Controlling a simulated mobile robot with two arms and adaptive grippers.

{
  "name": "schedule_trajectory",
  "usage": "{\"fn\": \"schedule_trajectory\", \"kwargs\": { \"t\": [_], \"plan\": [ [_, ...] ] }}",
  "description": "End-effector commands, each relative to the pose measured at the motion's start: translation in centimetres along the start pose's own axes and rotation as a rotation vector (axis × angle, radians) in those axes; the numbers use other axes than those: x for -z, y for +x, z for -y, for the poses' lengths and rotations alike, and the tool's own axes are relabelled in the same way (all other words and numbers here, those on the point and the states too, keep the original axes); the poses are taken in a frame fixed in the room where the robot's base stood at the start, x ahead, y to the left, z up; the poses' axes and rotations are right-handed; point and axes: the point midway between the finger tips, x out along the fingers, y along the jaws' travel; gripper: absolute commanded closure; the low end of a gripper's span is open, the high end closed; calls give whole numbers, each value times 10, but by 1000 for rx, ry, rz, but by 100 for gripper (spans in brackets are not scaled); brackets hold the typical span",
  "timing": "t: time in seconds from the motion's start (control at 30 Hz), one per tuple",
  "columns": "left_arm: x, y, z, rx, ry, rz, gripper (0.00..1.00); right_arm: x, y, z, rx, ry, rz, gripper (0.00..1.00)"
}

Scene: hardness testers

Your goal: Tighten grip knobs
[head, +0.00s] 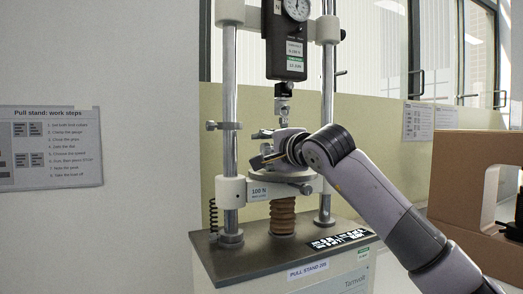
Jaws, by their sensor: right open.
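The pull stand has a dark base plate (230,268) and two upright steel columns. A black force gauge (286,45) with a round dial hangs between the columns. A small upper grip (283,100) hangs below the gauge. My right gripper (262,160) is at the middle of the stand, just above the round platform (262,192) on the white crosshead. Its jaws point left and are open. The grip knobs behind or beside the gripper are mostly hidden, and I cannot tell whether the gripper touches one. My left gripper is not in view.
A brown bellows (283,216) stands under the crosshead. A work-steps sign (50,147) hangs on the left wall. A brown box-like structure (470,185) stands at the right.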

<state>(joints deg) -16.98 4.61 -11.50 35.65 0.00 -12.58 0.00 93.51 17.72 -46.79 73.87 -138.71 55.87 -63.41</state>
Motion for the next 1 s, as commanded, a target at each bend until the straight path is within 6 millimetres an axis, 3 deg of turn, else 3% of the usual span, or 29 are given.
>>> {"fn": "schedule_trajectory", "kwargs": {
  "t": [0.33, 1.0],
  "plan": [
    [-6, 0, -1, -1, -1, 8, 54, -1, 1, 0, 0, 1, 0, 55],
    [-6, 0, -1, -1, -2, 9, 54, -1, 1, -1, -1, 1, 0, 100]
  ]
}}
